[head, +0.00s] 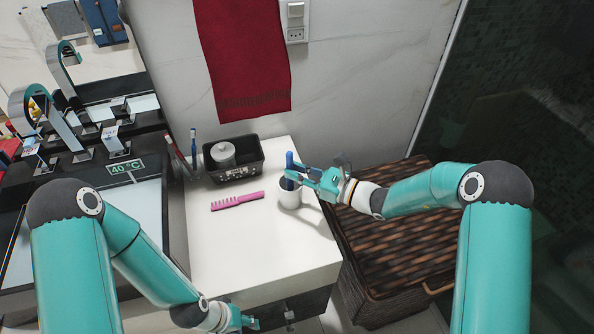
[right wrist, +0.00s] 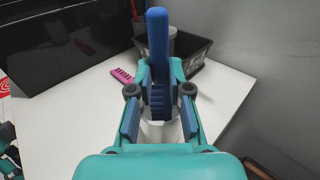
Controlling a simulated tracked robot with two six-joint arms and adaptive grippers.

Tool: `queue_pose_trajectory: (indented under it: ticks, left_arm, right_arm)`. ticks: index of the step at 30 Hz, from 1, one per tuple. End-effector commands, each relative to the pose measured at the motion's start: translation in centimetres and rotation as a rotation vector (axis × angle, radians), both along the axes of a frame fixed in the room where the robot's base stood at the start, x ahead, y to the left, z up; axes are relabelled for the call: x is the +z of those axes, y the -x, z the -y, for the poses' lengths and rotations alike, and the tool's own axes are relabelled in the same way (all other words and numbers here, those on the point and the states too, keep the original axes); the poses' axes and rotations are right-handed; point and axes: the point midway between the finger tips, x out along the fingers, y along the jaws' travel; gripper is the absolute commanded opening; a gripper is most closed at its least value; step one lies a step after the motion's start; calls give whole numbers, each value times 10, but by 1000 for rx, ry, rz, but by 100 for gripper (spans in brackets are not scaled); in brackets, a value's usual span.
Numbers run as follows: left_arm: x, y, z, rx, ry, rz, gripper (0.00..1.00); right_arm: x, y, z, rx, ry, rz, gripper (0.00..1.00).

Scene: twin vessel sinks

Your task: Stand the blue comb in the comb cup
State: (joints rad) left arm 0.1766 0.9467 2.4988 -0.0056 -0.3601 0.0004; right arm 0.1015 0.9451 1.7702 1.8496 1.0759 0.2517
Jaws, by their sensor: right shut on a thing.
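The blue comb (head: 290,160) stands roughly upright in my right gripper (head: 292,177), which is shut on it. In the right wrist view the comb (right wrist: 158,50) rises between the fingers, its teeth low down. The white comb cup (head: 289,198) stands on the white counter directly below the gripper, and its rim shows behind the fingers in the right wrist view (right wrist: 160,132). The comb's lower end is at the cup's mouth; I cannot tell how far inside it is. My left gripper (head: 248,322) is low at the counter's front edge, its jaws unclear.
A pink comb (head: 237,201) lies on the white counter (head: 235,240) left of the cup. A black basket (head: 250,166) with a round grey container stands behind it. Toothbrushes stand further left beside the sink. A wicker hamper (head: 395,235) is at the right. The counter's front is clear.

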Motion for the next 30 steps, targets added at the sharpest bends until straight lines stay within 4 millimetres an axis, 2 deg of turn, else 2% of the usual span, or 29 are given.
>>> queue_pose_trajectory:
  ticks: [7,8,12,23,26,30]
  left_arm:
    - [0,0,0,0,0,0,40]
    - [0,0,0,0,0,0,40]
    - [0,0,0,0,0,0,40]
    - [1,0,0,0,0,0,40]
    - [1,0,0,0,0,0,40]
    - [1,0,0,0,0,0,40]
  right_arm:
    - [0,0,0,0,0,0,0]
    - [0,0,0,0,0,0,23]
    - [0,0,0,0,0,0,46]
    - [0,1,2,-1,0,-1,47]
    - [0,4,9,-2,0,-1,47]
    - [1,14,28,-4,0,-1,47]
